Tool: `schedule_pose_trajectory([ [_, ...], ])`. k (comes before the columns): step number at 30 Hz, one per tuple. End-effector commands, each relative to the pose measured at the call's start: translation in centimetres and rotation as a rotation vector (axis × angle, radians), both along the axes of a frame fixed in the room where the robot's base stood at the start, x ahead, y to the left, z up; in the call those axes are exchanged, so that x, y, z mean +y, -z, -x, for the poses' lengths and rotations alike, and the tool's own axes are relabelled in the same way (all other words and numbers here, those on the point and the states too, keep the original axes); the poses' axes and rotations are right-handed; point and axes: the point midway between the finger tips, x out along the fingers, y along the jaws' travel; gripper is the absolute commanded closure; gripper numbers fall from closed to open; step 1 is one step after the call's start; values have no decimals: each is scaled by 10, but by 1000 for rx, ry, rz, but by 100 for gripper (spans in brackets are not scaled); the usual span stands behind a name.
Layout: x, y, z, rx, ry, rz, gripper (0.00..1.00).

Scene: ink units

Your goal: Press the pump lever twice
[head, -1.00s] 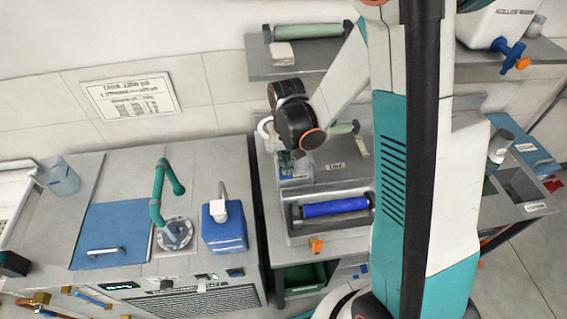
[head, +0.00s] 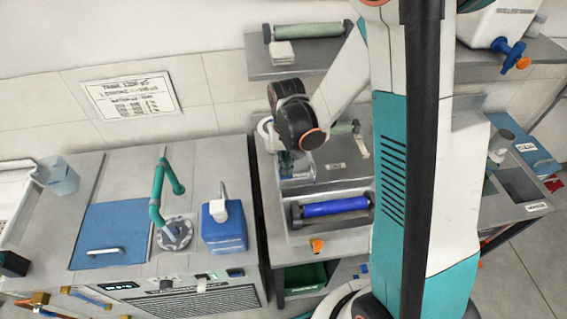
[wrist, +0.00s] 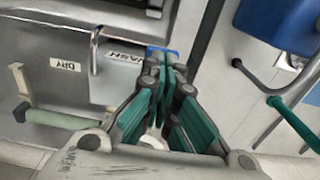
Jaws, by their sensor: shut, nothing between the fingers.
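A blue can (head: 224,236) with a white head stands on the left cabinet. A thin grey lever (head: 223,190) rises from its head and looks like the pump lever, though I cannot be sure. The can's blue side also shows at the top right of the wrist view (wrist: 285,25). My gripper (head: 286,160) is to the right of and behind the can, over the back left of the middle bench. In the wrist view my gripper (wrist: 165,74) has its teal fingers together and holds nothing. A small blue edge (wrist: 163,52) shows just beyond the tips.
A teal bent pipe (head: 156,190) rises left of the can, beside a blue hatch lid (head: 110,228). A tray (head: 290,227) with a blue roller (head: 335,206) lies in front of my gripper. A shelf (head: 262,67) hangs behind. A clear beaker (head: 60,178) stands far left.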

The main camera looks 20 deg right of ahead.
Motion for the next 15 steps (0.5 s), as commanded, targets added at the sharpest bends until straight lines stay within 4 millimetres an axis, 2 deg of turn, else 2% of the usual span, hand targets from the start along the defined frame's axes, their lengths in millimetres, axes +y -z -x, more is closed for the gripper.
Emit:
schedule_pose_trajectory([
  [15, 0, 21, 0, 0, 0, 0, 100],
])
